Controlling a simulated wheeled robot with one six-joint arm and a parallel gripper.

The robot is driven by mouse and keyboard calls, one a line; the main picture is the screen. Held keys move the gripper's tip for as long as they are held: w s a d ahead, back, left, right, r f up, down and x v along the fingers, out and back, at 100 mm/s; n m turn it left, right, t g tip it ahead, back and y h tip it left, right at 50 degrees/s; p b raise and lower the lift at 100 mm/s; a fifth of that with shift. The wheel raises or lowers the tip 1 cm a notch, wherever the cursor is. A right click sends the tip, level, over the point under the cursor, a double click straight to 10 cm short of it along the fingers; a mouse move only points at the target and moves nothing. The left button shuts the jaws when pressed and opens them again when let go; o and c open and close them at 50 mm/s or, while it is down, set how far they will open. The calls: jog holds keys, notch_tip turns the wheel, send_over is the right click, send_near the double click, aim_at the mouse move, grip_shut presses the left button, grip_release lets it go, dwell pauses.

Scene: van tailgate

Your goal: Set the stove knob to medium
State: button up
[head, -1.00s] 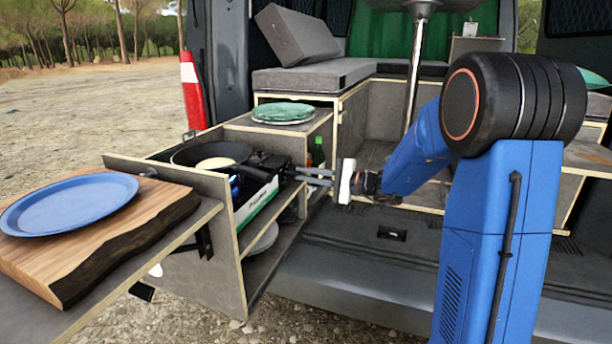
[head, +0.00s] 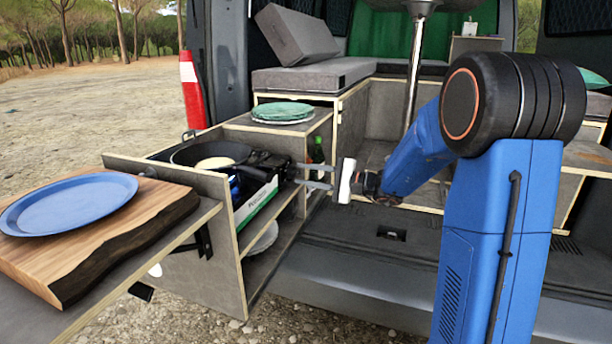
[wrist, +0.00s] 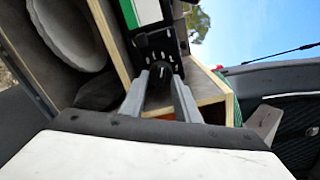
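The camp stove (head: 264,163) is a black unit in the pulled-out drawer, beside a white and green panel (head: 258,206). A dark pan (head: 190,153) with something pale in it is at its left. My gripper (head: 299,175) is at the stove's right end, its two fingers apart and pointing left at it. In the wrist view, the fingers (wrist: 160,78) stand either side of a dark, roundish part, probably the knob (wrist: 159,92), below a black plate with holes (wrist: 155,45). Contact and the knob's setting cannot be made out.
The drawer's wooden walls (head: 247,262) surround the stove. Green plates (head: 282,112) lie on the cabinet behind it, and a green bottle (head: 318,152) stands close behind my fingers. A blue plate (head: 68,203) lies on a wooden board (head: 120,235) at the left.

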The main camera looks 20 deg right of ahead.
jog(key=v, duration=1.7)
jog(key=shift+s+d, duration=0.15)
jog(key=s+a+f+n+g+h, duration=0.2)
jog(key=s+a+n+g, duration=0.15)
jog(key=s+a, duration=0.45)
jog(key=s+a+f+n+g+h, duration=0.2)
jog(key=s+a+f+g, duration=0.15)
jog(key=s+a, duration=0.45)
jog(key=s+d+f+n+h, duration=0.1)
jog(key=s+d+n+h, duration=0.1)
jog(key=s, duration=0.3)
jog(key=s+d+f+n+h, duration=0.1)
jog(key=s+d+n+h, duration=0.1)
jog(key=s+h, duration=0.3)
jog(key=s+d+f+n+t+h, duration=0.1)
jog(key=s+d+n+h, duration=0.1)
jog(key=s, duration=0.5)
jog(key=shift+d+h, duration=0.75)
jog(key=shift+h, duration=0.05)
